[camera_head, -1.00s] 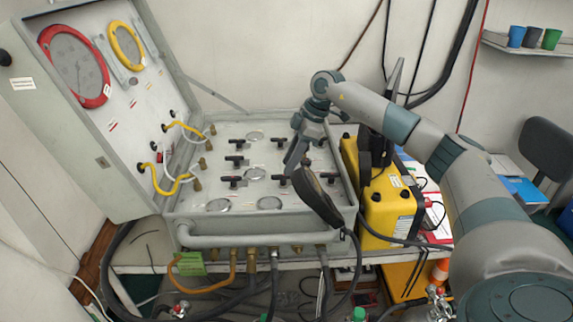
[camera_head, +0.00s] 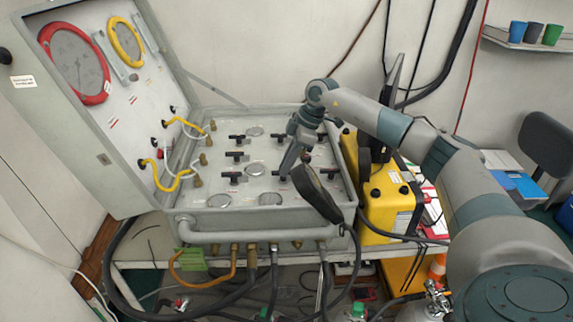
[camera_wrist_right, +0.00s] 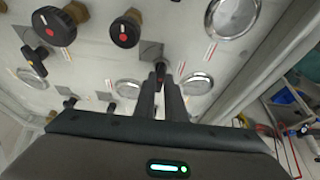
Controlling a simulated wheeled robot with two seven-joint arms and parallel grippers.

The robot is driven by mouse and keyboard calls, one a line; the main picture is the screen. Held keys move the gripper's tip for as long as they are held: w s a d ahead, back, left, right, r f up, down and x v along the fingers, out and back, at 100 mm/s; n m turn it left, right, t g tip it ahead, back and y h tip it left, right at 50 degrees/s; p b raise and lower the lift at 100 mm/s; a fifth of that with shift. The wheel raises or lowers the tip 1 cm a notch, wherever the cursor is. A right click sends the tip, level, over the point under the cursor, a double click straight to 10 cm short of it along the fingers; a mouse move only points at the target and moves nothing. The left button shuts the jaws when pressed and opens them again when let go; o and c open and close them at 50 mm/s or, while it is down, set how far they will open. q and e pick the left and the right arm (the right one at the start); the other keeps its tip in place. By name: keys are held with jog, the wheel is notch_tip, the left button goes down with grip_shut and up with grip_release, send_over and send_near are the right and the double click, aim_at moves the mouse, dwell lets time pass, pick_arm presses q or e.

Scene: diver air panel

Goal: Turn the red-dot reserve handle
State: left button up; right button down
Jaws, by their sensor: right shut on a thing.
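The air panel (camera_head: 265,192) is a grey open case with several black valve handles, round gauges and brass fittings on its face. My right gripper (camera_head: 284,172) reaches down to the panel's front right part. In the right wrist view, its two dark fingers (camera_wrist_right: 166,92) are close together on a black handle (camera_wrist_right: 159,70), which they mostly hide. I cannot make out a red dot on this handle. Two round black knobs with red marks, one upper left (camera_wrist_right: 53,27) and one near the top (camera_wrist_right: 125,31), stand apart from the fingers. My left gripper is not in view.
The raised lid (camera_head: 100,100) with red and yellow gauges stands at the left. A yellow case (camera_head: 388,205) is close to the panel's right side. Yellow hoses (camera_head: 172,182) loop from lid to panel. Dark hoses hang below the front edge.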

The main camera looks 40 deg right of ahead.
jog(key=shift+w+n, duration=0.1)
jog(key=shift+n, duration=0.3)
jog(key=n+g, duration=0.1)
jog(key=n, duration=0.2)
jog(key=shift+w+r+y, duration=0.15)
jog(key=shift+y, duration=0.25)
jog(key=n+g, duration=0.2)
jog(key=n, duration=0.3)
jog(key=shift+w, duration=0.2)
jog(key=n+g, duration=0.1)
jog(key=n, duration=0.1)
jog(key=n+h+b, duration=0.1)
jog(key=n, duration=0.1)
jog(key=shift+w+n+g, duration=0.2)
jog(key=shift+n+g, duration=0.1)
jog(key=shift+g, duration=0.1)
jog(key=shift+a+n+g+h+b, duration=0.1)
jog(key=shift+n+g+h+b, duration=0.25)
jog(key=shift+n, duration=0.6)
jog(key=shift+n+g+h+b, duration=0.15)
jog(key=shift+n+b, duration=0.3)
jog(key=shift+n, duration=0.5)
jog(key=c, duration=1.8)
grip_release()
